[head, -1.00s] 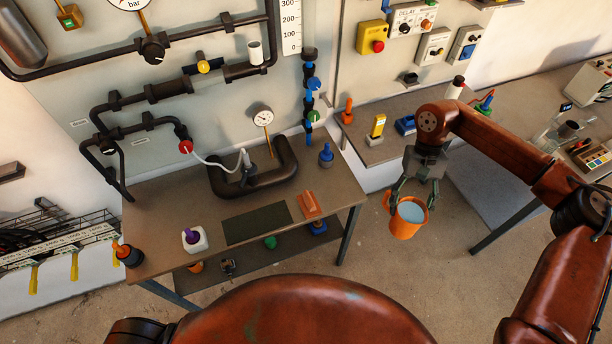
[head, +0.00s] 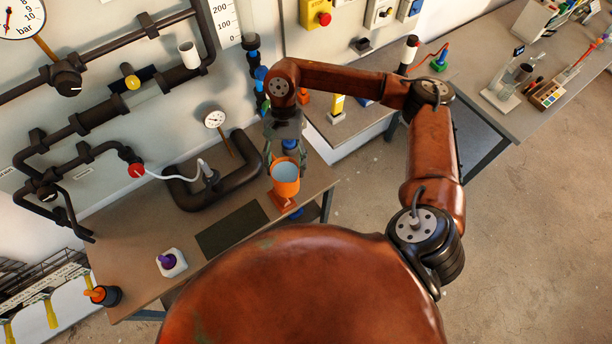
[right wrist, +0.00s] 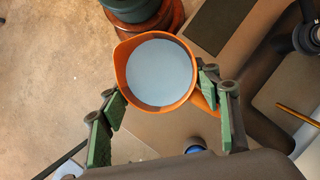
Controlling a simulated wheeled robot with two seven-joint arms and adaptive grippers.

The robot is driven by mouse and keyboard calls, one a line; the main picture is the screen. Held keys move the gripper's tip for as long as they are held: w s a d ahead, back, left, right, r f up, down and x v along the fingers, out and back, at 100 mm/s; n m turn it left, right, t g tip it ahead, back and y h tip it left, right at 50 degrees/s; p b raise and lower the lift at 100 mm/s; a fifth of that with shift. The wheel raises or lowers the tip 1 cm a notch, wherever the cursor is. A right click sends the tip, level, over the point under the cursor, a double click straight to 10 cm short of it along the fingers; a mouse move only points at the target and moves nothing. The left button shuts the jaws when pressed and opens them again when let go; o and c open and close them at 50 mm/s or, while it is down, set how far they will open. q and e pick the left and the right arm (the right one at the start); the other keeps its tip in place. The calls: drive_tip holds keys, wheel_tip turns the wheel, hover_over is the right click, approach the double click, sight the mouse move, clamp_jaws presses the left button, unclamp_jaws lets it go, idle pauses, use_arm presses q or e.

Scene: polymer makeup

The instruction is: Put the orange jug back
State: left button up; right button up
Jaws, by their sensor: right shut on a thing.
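The orange jug (head: 286,186) holds pale blue liquid and is upright in my right gripper (head: 284,152), over the right end of the workbench (head: 140,265). In the right wrist view, the jug (right wrist: 122,72) shows from above, with its handle towards the right finger of my right gripper (right wrist: 170,120). The gripper is shut on the jug; the exact contact is hard to see. An orange pad (head: 281,203) on the bench shows just below the jug in the head view, partly hidden by it. I cannot tell the gap between them. My left gripper is out of view.
A dark green mat (head: 232,230) lies left of the pad. A white block with a purple knob (head: 171,262) stands near the front left. Black pipework (head: 190,195) and a gauge (head: 214,119) stand behind. A second bench (head: 350,122) is at the right.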

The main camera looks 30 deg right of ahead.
sight(286, 183)
drive_tip(key=s+m, duration=0.1)
drive_tip(key=m, duration=0.1)
drive_tip(key=s+a+m+t+y, duration=0.1)
drive_tip(key=m, duration=0.1)
drive_tip(key=s+a+m+t+p, duration=0.1)
drive_tip(key=m, duration=0.1)
drive_tip(key=shift+f+m+y, duration=0.1)
drive_tip(key=shift+m+y, duration=0.2)
drive_tip(key=shift+y, duration=0.1)
drive_tip(key=shift+s+m+t, duration=0.3)
drive_tip(key=shift+m+t, duration=0.1)
drive_tip(key=shift+m, duration=0.6)
drive_tip(key=m+t, duration=0.1)
drive_tip(key=m, duration=0.2)
drive_tip(key=s+r+m+t+p, duration=0.1)
drive_tip(key=m, duration=0.1)
drive_tip(key=shift+s+a+r+m, duration=0.15)
drive_tip(key=shift+a+r+m, duration=0.05)
drive_tip(key=shift+m, duration=0.2)
drive_tip(key=w+d+f+m+t+p, duration=0.2)
drive_tip(key=w+d+f+m+p, duration=0.2)
drive_tip(key=d+f, duration=0.8)
drive_tip(key=w, duration=0.2)
drive_tip(key=shift+w+d+m+h, duration=0.3)
drive_tip(key=o, duration=1.8)
